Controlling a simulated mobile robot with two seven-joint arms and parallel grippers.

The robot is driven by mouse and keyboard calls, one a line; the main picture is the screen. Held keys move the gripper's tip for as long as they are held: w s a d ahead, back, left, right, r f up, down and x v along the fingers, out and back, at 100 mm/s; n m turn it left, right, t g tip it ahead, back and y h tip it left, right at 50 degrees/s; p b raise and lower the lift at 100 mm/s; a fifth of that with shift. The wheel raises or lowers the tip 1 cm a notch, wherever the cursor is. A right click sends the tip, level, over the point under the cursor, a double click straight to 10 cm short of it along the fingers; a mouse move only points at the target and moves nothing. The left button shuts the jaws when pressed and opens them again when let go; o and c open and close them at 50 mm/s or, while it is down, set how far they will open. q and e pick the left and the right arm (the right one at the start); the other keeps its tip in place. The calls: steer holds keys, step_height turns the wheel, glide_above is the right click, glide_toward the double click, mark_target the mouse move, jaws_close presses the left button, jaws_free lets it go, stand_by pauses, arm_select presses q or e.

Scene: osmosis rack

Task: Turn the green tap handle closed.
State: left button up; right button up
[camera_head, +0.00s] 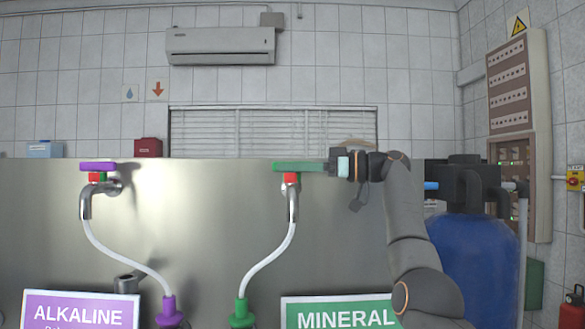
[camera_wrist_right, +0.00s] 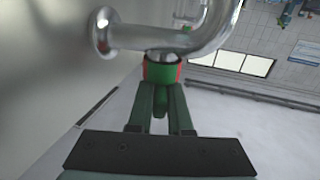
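The green tap handle (camera_head: 288,167) sits on top of a metal tap (camera_head: 293,203) with a red collar, on the steel panel. It lies roughly level, along the panel. My right gripper (camera_head: 316,167) reaches it from the right. In the right wrist view, the fingers of the right gripper (camera_wrist_right: 162,98) lie on either side of the green handle (camera_wrist_right: 160,108), just below the red and green collar and the bent metal pipe. The handle nearly fills the gap; whether the fingers press on it I cannot tell. My left gripper is out of view.
A second tap with a purple handle (camera_head: 97,166) stands to the left. White hoses run down from both taps. Signs reading ALKALINE (camera_head: 80,312) and MINERAL (camera_head: 338,314) are below. A blue tank (camera_head: 470,255) stands right of my right arm.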

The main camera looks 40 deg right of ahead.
steer(key=o, duration=0.4)
steer(key=v, duration=1.2)
steer(key=shift+s, duration=0.2)
steer(key=shift+d, duration=0.1)
